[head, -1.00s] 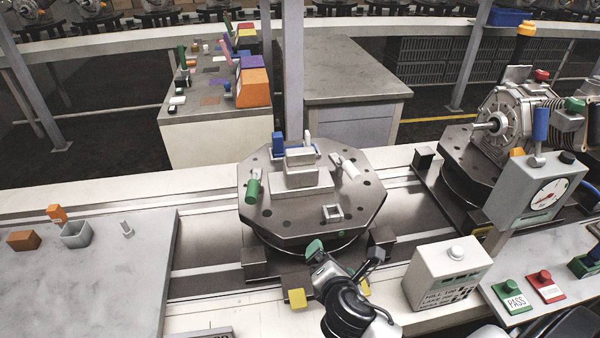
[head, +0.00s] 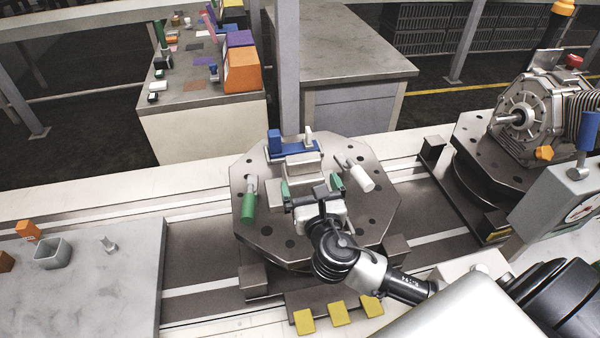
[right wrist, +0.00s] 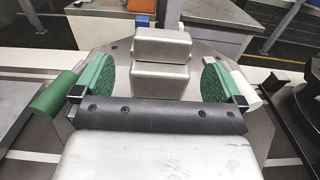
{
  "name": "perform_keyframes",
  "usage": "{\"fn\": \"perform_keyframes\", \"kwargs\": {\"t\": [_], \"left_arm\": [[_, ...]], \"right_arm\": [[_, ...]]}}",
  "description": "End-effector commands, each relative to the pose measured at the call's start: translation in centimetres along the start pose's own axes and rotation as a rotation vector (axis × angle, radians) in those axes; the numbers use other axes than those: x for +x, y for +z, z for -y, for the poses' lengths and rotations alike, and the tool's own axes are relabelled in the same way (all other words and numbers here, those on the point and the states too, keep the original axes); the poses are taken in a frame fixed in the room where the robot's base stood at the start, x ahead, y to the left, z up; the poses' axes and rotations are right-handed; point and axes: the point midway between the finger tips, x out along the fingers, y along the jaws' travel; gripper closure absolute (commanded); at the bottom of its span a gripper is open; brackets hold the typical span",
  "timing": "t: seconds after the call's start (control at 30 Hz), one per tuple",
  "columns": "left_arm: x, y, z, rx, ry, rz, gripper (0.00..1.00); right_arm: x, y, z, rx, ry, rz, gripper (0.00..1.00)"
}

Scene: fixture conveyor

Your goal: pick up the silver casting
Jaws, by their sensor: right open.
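The silver casting (head: 302,161) is a stepped grey metal block on the octagonal fixture plate (head: 268,232). My right gripper (head: 311,184) is open and empty above the near side of the plate, and it hides the casting's lower front. In the right wrist view, the casting's lower block (right wrist: 158,82) appears between the two green finger pads (right wrist: 157,78), with a gap on each side. Its upper block stands just behind. Whether the pads are level with the casting is hard to tell. My left gripper is not in view.
A green-handled clamp (head: 248,206) stands left of the casting and a white-handled clamp (head: 361,178) right of it. A blue piece (head: 275,143) is at the casting's back. A large motor housing (head: 530,118) sits on another fixture at the right. A grey table (head: 95,285) is at the left.

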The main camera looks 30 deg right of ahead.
Motion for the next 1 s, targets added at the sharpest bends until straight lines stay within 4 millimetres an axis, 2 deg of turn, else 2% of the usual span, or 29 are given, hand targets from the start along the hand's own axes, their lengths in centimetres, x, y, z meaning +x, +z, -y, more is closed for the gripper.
{"fn": "perform_keyframes", "kwargs": {"t": [0.1,0.3,0.37,0.63,0.77,0.97,1.0], "left_arm": [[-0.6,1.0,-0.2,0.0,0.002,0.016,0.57],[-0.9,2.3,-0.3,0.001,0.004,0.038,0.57],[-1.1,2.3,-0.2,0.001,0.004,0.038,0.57],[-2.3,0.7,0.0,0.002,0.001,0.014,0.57],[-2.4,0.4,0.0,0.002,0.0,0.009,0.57],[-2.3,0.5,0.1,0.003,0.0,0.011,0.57],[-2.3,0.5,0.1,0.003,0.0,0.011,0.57]], "right_arm": [[2.1,0.3,0.1,0.001,-0.002,0.002,0.0],[4.0,0.1,0.1,0.004,-0.002,-0.001,0.0],[4.4,0.3,0.1,0.004,-0.002,0.0,0.0],[8.2,0.4,0.5,0.005,-0.003,-0.001,0.0],[9.1,0.3,0.5,0.006,-0.002,-0.002,0.0],[9.1,0.2,0.5,0.006,-0.001,-0.002,0.0],[9.1,0.2,0.5,0.006,-0.001,-0.002,0.03]]}}
